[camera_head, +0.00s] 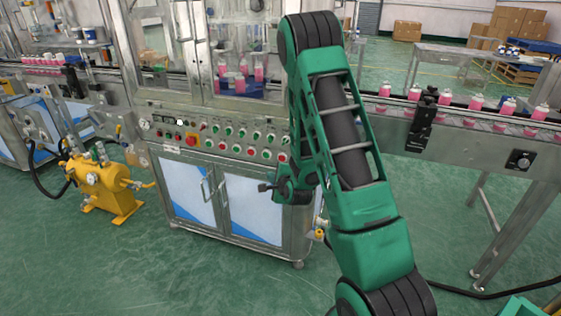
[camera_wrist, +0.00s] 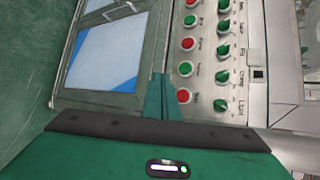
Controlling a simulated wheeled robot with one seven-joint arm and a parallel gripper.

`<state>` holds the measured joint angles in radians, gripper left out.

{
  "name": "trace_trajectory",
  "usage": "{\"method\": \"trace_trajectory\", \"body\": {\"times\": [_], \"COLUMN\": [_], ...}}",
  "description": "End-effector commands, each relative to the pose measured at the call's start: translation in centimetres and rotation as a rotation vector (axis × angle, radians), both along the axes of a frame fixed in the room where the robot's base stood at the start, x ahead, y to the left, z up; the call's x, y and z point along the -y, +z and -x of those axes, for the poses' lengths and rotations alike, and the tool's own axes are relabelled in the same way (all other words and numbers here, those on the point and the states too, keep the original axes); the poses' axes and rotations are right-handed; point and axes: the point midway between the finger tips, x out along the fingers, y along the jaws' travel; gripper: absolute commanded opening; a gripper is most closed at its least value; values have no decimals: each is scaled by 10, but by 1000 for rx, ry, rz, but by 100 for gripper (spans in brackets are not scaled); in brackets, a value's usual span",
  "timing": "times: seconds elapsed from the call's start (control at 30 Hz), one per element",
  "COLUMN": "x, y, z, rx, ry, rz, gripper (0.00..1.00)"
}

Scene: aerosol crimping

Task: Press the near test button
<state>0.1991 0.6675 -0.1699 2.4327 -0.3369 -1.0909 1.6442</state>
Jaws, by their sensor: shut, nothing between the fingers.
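The control panel (camera_head: 215,142) on the crimping machine carries rows of red and green buttons and knobs. Its labels are too small to read, so I cannot tell which is the test button. In the wrist view a red button (camera_wrist: 183,95) at the row's end is closest to my gripper (camera_wrist: 162,97). My gripper is shut and empty, its tip just beside that button; contact cannot be told. A green button (camera_wrist: 186,68) and another red one (camera_wrist: 188,43) follow. In the head view my gripper (camera_head: 265,187) is below the panel's right end, near a red button (camera_head: 282,157).
Green knobs (camera_wrist: 222,76) run parallel to the buttons. Cabinet doors (camera_head: 253,208) with handles are below the panel. A conveyor (camera_head: 470,130) with pink bottles runs to the right. A yellow tank (camera_head: 103,182) stands on the left. The floor in front is clear.

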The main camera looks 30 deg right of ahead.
Motion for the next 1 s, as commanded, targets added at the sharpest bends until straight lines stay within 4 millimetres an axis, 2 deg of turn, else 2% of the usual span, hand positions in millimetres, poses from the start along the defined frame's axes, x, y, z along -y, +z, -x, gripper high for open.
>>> {"method": "trace_trajectory", "body": {"times": [0.27,0.7,1.0], "x": [5,46,67], "y": [0,0,0], "z": [-3,-34,-50], "rx": [0,0,-2], "ry": [-1,-1,0], "rz": [2,4,3], "gripper": [0,0,0]}}
